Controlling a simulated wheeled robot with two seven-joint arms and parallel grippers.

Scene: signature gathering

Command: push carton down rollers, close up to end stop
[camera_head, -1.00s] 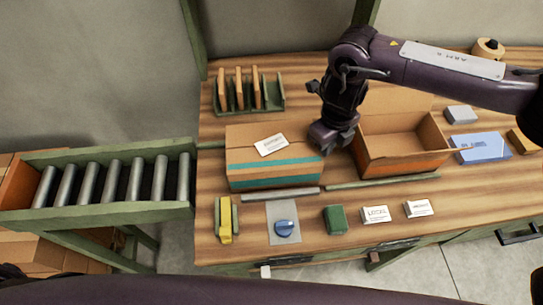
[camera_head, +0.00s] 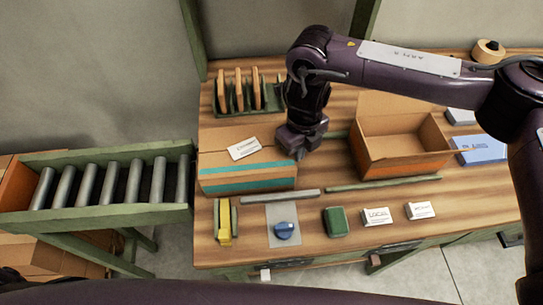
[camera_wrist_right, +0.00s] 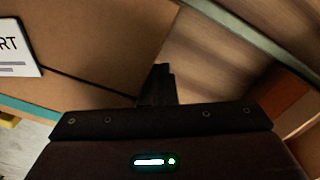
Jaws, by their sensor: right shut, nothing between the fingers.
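The closed carton (camera_head: 248,170) is brown with a teal band and a white label on top. It sits on the wooden table at the left, close to the roller conveyor (camera_head: 112,183). My right gripper (camera_head: 303,150) is shut and empty, at the carton's right side, and seems to touch it. In the right wrist view, the shut fingers (camera_wrist_right: 160,85) are beside the carton (camera_wrist_right: 90,40). The orange end stop (camera_head: 16,186) is at the rollers' far left end. My left gripper is not in view.
An open carton (camera_head: 400,143) stands to the right of my right gripper. A rack with upright boards (camera_head: 240,95) is behind the closed carton. Along the front are a yellow item (camera_head: 224,220), a blue knob (camera_head: 284,230) and a green block (camera_head: 336,222). The rollers are clear.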

